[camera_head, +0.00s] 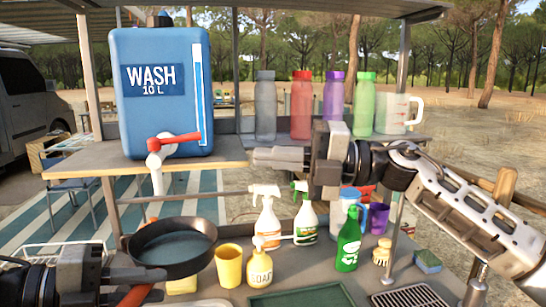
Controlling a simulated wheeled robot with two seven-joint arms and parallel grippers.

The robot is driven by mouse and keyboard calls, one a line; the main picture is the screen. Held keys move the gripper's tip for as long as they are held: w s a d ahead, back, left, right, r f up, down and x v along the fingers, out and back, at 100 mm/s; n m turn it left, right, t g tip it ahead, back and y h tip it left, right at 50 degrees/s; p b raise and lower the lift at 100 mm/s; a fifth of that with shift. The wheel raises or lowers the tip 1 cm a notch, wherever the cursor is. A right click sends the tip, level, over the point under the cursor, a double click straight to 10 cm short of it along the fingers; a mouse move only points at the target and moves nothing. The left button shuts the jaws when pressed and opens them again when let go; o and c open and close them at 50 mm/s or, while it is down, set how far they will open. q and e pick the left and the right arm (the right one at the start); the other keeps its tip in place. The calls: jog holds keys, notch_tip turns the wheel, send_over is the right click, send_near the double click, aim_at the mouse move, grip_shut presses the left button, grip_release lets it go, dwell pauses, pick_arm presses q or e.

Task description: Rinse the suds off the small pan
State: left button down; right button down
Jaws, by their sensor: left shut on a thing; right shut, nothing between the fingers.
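The small pan (172,268) is dark and round, with a blue-grey inside; I cannot make out suds. It is held roughly level at the lower left, below the white tap (156,160). My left gripper (122,282) is shut on the pan's orange-brown handle (136,296), at the pan's near left side. The tap, with a red lever (178,138) pointing right, is on the front of the blue "WASH 10 L" water tank (135,108). I see no clear stream of water. My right gripper (256,158) is shut and empty, to the right of the tap.
Several bottles and a clear jug (398,114) stand behind my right arm. Below are spray bottles (267,222), a yellow cup (229,265), a soap bottle (260,266), a green bottle (348,242), a sponge (428,261) and a green tray (302,299). A metal rail crosses behind the pan.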

pick_arm(q)
jog(key=shift+r, duration=0.1)
jog(key=shift+s+d, duration=0.9)
jog(key=shift+d, duration=0.25)
jog(key=s+d+b, duration=0.1)
jog(key=d, duration=0.1)
jog(key=s+d+b, duration=0.2)
jog(key=shift+s, duration=0.15)
dwell(0.8)
dwell(0.7)
